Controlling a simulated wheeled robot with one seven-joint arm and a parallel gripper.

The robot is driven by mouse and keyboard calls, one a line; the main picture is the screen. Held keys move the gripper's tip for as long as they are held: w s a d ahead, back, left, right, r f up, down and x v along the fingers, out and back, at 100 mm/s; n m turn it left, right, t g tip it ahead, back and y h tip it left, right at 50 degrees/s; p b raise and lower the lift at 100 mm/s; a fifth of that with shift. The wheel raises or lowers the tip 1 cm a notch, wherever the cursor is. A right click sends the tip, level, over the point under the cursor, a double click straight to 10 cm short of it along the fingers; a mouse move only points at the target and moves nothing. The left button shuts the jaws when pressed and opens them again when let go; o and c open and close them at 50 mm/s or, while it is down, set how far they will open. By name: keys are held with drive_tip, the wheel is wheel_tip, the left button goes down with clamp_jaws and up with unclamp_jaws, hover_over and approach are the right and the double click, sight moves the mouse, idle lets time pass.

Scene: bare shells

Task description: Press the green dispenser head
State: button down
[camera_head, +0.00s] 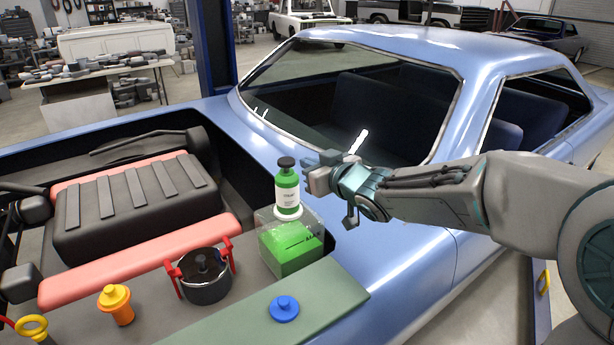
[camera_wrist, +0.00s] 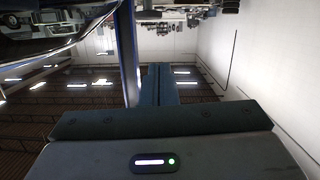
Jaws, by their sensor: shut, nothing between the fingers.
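The dispenser is a green bottle (camera_head: 287,188) with a white label and a black head (camera_head: 286,163) on top. It stands upright on a clear box (camera_head: 290,245) with green contents, at the middle of the head view. My gripper (camera_head: 310,172) is just right of the bottle, at about the height of its head and upper body in the picture. The gripper is shut and empty, and I cannot tell whether it touches the bottle. In the wrist view the closed fingers (camera_wrist: 160,75) show, but the bottle does not.
A dark pot with red handles (camera_head: 203,275), an orange piece with a yellow top (camera_head: 117,305) and a blue knob (camera_head: 284,308) sit on the ledge. The blue car body (camera_head: 390,230) lies under and behind my arm. A blue post (camera_head: 213,45) stands behind.

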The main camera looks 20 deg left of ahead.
drive_tip(key=s+d+f+m+h, duration=0.2)
drive_tip(key=d+h, duration=0.2)
drive_tip(key=d, duration=0.4)
drive_tip(key=s+d+f+m+g+h, duration=0.1)
drive_tip(key=s+d+f+m+h, duration=0.2)
drive_tip(key=d, duration=0.4)
drive_tip(key=s+d+f+m+h, duration=0.1)
drive_tip(key=s+d+f+h, duration=0.1)
drive_tip(key=d+h, duration=0.45)
drive_tip(key=s+d+f+m+g, duration=0.1)
drive_tip(key=s+d+g, duration=0.1)
drive_tip(key=s, duration=0.4)
drive_tip(key=s+d+f+m+g+y, duration=0.1)
drive_tip(key=s+d+f+m+g, duration=0.1)
drive_tip(key=s+d, duration=0.2)
drive_tip(key=s+d+f+m+g, duration=0.1)
drive_tip(key=s+d+g, duration=0.1)
drive_tip(key=s, duration=0.7)
drive_tip(key=shift+s+d+f+m, duration=0.3)
drive_tip(key=shift+s+d, duration=0.05)
drive_tip(key=shift+d, duration=0.55)
drive_tip(key=shift+d+y, duration=0.1)
drive_tip(key=shift+y, duration=0.15)
